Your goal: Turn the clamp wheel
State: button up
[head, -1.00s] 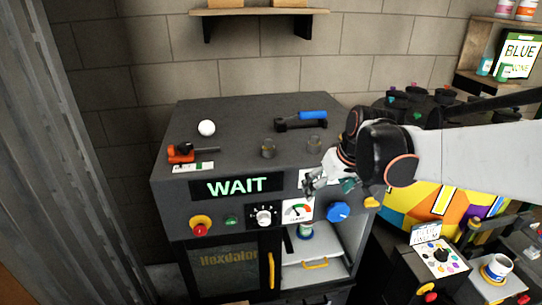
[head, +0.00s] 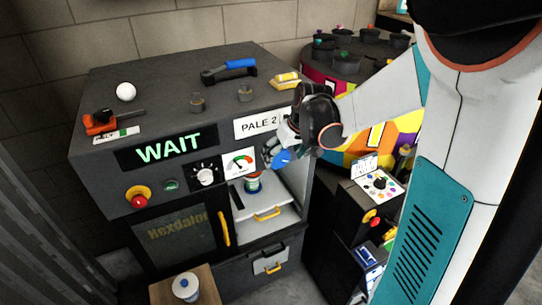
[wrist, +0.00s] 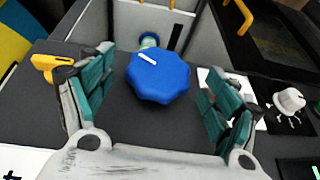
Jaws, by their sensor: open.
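The clamp wheel (head: 281,159) is a blue lobed knob on the right of the dark machine's front (head: 130,180). It also shows large in the wrist view (wrist: 158,76), with a white mark on its face. My gripper (head: 274,148) is at the wheel in the head view and partly covers it. In the wrist view my gripper (wrist: 152,98) is open, with one teal-padded finger on each side of the wheel. Gaps show between both fingers and the wheel, so neither seems to touch it.
A gauge (head: 239,162) and a white-pointer dial (head: 205,174) sit left of the wheel. A yellow part (wrist: 46,66) is close beside one finger. Below is an open bay with a can (head: 253,183). The display (head: 168,148) reads WAIT. A small table (head: 205,290) stands in front.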

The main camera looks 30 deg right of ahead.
aim_at(281, 159)
jog(key=shift+b+x, duration=0.35)
jog(key=shift+x, duration=1.5)
jog(key=c, duration=1.1)
